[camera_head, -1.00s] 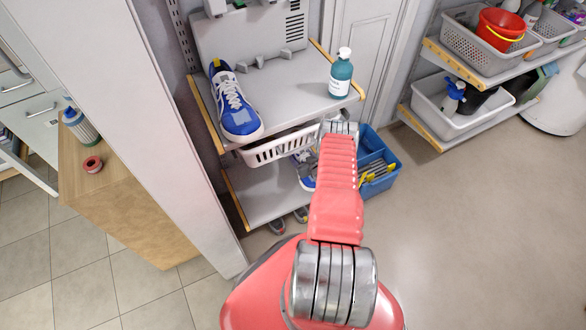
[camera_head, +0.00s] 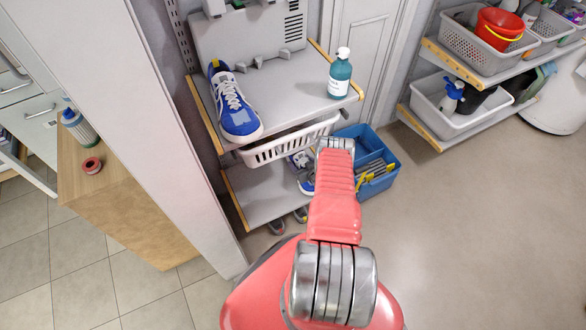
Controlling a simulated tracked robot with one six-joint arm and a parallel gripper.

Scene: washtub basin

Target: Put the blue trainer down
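One blue trainer (camera_head: 235,105) with white laces and a white sole lies on the upper shelf at left, its toe towards the front edge. A second blue and white trainer (camera_head: 304,182) shows only in part beside my arm, in front of or over the lower shelf. My arm hides the rest of it, so I cannot tell whether it is held or resting. My gripper's fingers are hidden behind my arm.
A white basket (camera_head: 285,150) hangs under the upper shelf (camera_head: 285,100), which also bears a teal bottle (camera_head: 340,75). The lower shelf (camera_head: 255,195) has bare room at left. A blue caddy (camera_head: 380,178) stands on the floor at right. Dark shoes (camera_head: 277,226) sit below.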

